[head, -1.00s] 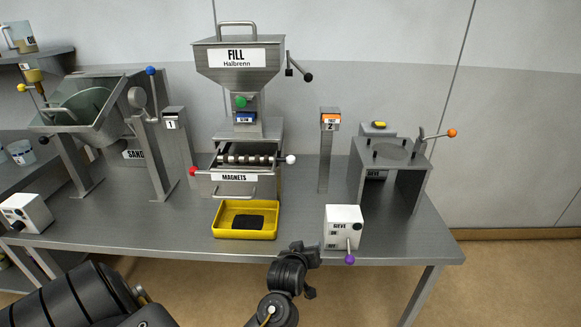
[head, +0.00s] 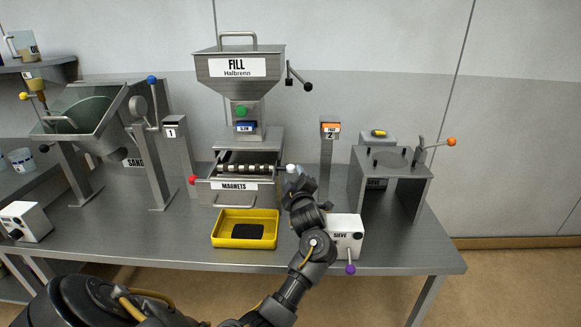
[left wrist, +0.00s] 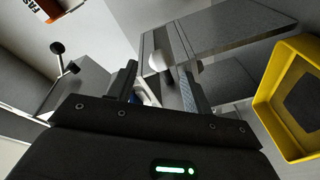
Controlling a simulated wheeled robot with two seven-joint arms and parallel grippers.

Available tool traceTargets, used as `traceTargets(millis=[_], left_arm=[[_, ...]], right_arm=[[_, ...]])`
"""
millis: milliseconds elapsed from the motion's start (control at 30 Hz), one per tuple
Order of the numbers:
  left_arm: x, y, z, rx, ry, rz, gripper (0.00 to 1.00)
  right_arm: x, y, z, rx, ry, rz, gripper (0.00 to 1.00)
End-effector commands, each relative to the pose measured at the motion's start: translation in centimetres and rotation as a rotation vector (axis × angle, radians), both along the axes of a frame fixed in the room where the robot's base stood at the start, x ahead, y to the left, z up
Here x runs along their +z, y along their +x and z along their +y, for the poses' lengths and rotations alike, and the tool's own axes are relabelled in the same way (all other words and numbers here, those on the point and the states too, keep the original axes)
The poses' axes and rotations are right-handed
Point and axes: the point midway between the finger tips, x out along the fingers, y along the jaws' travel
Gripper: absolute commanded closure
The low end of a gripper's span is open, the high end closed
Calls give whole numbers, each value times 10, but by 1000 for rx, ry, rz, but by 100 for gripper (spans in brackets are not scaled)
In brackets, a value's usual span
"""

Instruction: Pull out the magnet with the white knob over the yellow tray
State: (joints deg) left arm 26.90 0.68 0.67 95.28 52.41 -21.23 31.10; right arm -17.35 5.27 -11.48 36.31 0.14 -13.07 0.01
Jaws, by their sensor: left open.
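The white knob (head: 291,168) is at the right end of the striped magnet bar (head: 248,168) in the unit labelled MAGNETS (head: 235,186). My left gripper (head: 295,178) is open at the knob. In the left wrist view the white knob (left wrist: 160,60) shows between and just beyond the open fingertips (left wrist: 157,72); I cannot tell whether they touch it. The yellow tray (head: 222,233), with a dark patch on its floor, stands on the table in front of the unit. It also shows in the left wrist view (left wrist: 268,98). My right gripper is not in view.
The FILL hopper (head: 238,88) stands above. The sieve stand (head: 420,190) is further right.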

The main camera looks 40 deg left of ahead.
Motion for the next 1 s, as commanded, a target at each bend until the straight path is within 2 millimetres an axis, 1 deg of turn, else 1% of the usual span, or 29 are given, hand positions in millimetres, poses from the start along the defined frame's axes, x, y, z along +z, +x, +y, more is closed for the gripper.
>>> traceTargets(millis=[33,200,400,500,633,833,867,1000], left_arm=[[2,7,8,2,3,2,50],[2,28,33,2,3,2,50],[1,46,52,0,1,1,50],[0,50,58,1,0,1,50],[0,52,60,0,-1,1,50],[0,52,60,-1,0,0,50],[0,52,60,-1,0,0,52],[0,52,60,-1,0,0,71]], right_arm=[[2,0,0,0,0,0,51],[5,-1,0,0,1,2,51],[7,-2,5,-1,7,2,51],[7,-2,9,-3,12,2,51],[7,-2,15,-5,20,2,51],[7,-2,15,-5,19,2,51],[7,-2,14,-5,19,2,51],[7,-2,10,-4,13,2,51]])
